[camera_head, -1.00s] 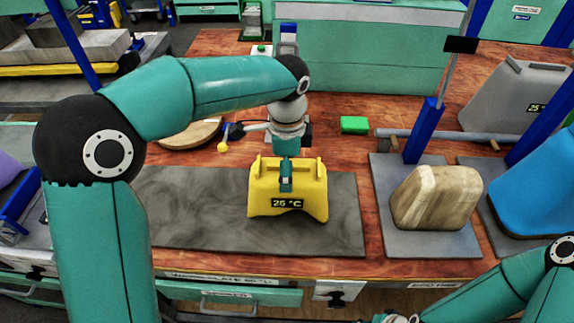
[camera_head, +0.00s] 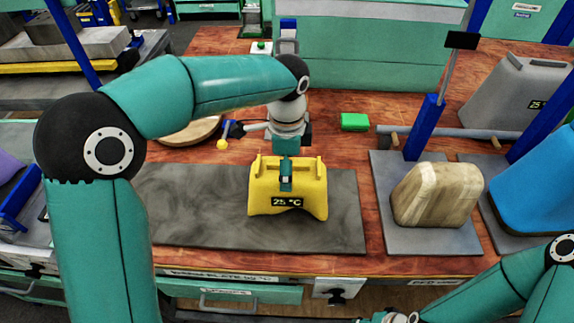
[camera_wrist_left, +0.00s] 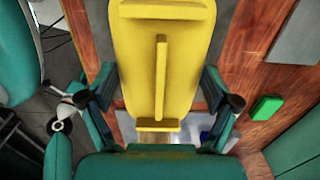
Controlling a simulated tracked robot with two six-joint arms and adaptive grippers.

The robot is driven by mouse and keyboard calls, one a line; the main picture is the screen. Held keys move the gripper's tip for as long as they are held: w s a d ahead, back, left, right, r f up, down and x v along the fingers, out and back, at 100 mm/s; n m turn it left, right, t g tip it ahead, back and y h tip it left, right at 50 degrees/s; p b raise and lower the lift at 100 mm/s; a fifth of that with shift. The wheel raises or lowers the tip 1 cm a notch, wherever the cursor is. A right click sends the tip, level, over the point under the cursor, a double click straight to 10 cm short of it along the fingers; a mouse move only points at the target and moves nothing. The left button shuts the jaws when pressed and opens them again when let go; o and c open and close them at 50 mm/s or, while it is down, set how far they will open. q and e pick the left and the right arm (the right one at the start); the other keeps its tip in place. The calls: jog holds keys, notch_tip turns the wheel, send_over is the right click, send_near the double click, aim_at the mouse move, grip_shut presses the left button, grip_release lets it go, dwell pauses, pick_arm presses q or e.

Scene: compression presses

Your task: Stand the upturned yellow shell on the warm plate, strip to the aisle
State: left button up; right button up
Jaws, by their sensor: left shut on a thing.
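The yellow shell (camera_head: 287,182) is over the dark grey warm plate (camera_head: 190,210), right of the plate's middle. Its dark strip reads 25 °C and faces the near table edge. I cannot tell whether the shell's underside touches the plate. My left gripper (camera_head: 286,172) comes down from above and is shut on the shell's upper part. In the left wrist view the shell (camera_wrist_left: 168,55) lies between the two fingers and shows a long raised rib. My right gripper (camera_head: 385,318) is barely in view at the bottom edge, and its fingers are not clear.
A wood-grained block (camera_head: 437,194) stands on a grey plate to the right, with a blue shell (camera_head: 540,185) beyond it. A grey shell (camera_head: 515,95) stands at the back right. A green block (camera_head: 354,122) and a round wooden disc (camera_head: 190,132) lie behind the warm plate.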

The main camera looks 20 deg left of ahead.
pick_arm(q)
jog(key=o, duration=1.3)
notch_tip(320, 180, up, 12)
jog(key=shift+f, duration=0.1)
